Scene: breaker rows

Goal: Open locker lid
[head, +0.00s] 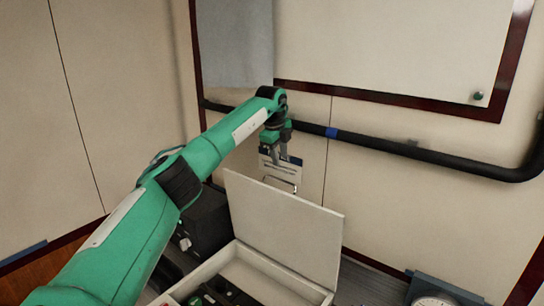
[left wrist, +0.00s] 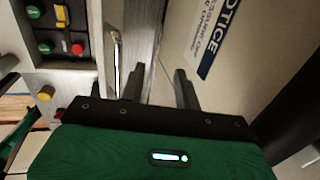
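The pale locker (head: 208,277) stands at the bottom centre of the head view. Its lid (head: 285,228) is raised, standing roughly upright and showing its inner face. A thin metal handle (head: 294,187) shows just above the lid's upper edge. The handle also appears in the left wrist view (left wrist: 114,62). My left gripper (head: 281,158) hangs above and behind that edge, pointing down. In the left wrist view its two fingers (left wrist: 160,90) are apart, with nothing clearly held between them. The handle lies left of the fingers there. My right gripper is in neither view.
Green, red and yellow buttons (left wrist: 47,47) show inside the locker. A notice (left wrist: 214,38) is on the wall behind the lid. A black pipe (head: 400,148) runs along the wall. A dark box (head: 207,222) stands left of the lid, and a gauge (head: 432,300) at lower right.

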